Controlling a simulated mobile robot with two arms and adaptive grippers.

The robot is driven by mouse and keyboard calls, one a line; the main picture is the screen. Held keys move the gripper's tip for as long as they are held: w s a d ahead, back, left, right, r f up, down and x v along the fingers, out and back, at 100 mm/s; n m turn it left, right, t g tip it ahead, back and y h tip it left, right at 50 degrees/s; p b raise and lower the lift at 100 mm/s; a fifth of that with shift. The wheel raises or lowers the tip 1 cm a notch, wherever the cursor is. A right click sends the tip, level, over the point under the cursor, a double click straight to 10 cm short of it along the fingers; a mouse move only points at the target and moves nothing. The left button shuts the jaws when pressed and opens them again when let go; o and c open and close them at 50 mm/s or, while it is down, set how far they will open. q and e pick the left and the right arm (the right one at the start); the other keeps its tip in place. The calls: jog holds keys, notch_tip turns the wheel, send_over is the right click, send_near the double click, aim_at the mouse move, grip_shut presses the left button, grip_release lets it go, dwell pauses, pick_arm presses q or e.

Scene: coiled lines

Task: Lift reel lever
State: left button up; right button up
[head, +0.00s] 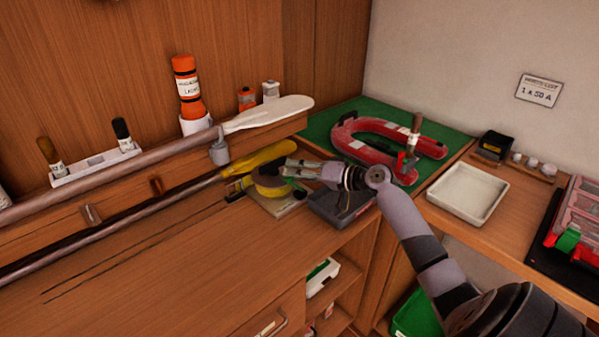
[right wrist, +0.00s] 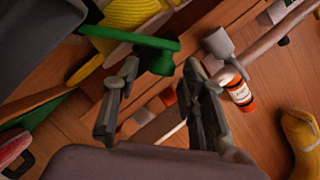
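The reel with yellow line (head: 270,188) sits on a pale base on the wooden bench, partly hidden by my right gripper. In the right wrist view, coiled yellow line (right wrist: 130,14) shows at the top. A green lever (right wrist: 120,38) crosses in front of it, and its knobbed end lies just beyond and between my fingertips. My right gripper (head: 285,170) is over the reel in the head view. Its two fingers (right wrist: 161,75) stand apart in the right wrist view, with nothing visibly clamped between them. Contact with the lever cannot be told. My left gripper is not in view.
Long poles and a white-bladed oar (head: 270,112) lie along the bench back, near an orange bottle (head: 187,88). A red horseshoe-shaped buoy (head: 380,140) lies on a green mat (head: 330,118). A white tray (head: 467,193) sits right. The front bench is clear.

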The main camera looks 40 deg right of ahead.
jog(key=v, duration=1.2)
jog(key=shift+d+f, duration=0.1)
